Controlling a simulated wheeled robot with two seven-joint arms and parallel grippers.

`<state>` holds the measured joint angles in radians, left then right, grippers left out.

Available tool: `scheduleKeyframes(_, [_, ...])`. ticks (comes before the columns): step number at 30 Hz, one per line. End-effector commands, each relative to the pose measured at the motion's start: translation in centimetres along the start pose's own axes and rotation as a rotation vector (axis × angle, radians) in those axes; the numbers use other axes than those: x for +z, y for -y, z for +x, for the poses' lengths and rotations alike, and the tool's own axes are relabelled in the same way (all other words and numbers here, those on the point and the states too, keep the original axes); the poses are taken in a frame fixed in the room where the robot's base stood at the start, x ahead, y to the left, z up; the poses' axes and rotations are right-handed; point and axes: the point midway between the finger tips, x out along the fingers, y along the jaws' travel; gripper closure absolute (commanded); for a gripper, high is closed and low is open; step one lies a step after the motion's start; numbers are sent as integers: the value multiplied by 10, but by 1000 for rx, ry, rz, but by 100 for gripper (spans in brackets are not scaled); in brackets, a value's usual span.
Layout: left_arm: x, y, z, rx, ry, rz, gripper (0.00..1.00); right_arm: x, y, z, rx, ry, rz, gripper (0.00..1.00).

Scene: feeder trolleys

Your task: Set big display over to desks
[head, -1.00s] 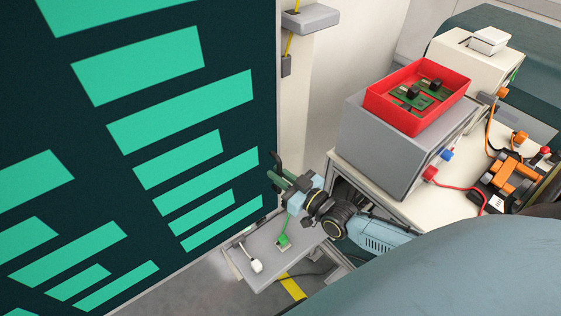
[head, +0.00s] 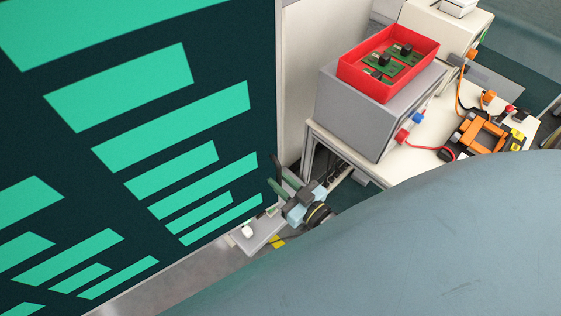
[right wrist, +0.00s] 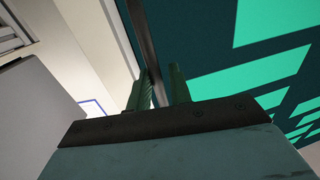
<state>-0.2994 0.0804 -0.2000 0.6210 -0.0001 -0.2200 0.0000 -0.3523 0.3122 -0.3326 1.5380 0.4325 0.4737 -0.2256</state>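The big display (head: 75,165) is a tall dark teal panel with bright green bars. It fills the left of the head view and stands upright. My right gripper (head: 273,171) is at its right edge, low down, with its two fingers apart. In the right wrist view the display's face (right wrist: 215,70) fills the right side. Its narrow grey edge runs down toward the gap between the fingers of my right gripper (right wrist: 160,78). I cannot tell whether the fingers touch it. My left gripper is not in view. No place marked as desks can be made out.
A pale workbench (head: 395,170) at the right carries a grey box (head: 345,110) with a red tray (head: 388,97) of circuit boards on top. Orange equipment (head: 482,133) and cables lie beside it. A low grey shelf (head: 258,236) is below my right gripper.

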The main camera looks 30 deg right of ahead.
Motion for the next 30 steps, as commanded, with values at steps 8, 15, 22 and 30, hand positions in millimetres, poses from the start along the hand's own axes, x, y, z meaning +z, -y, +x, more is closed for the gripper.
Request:
scheduleKeyframes(8, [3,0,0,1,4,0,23,-1,2,1,-3,-2,2,83])
scheduleKeyframes(15, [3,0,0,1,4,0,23,-2,2,1,-2,-5,2,83])
scheduleKeyframes(22, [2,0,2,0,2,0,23,0,1,-24,-2,0,3,83])
scheduleKeyframes(30, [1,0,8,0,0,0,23,1,0,-85,-1,3,2,83])
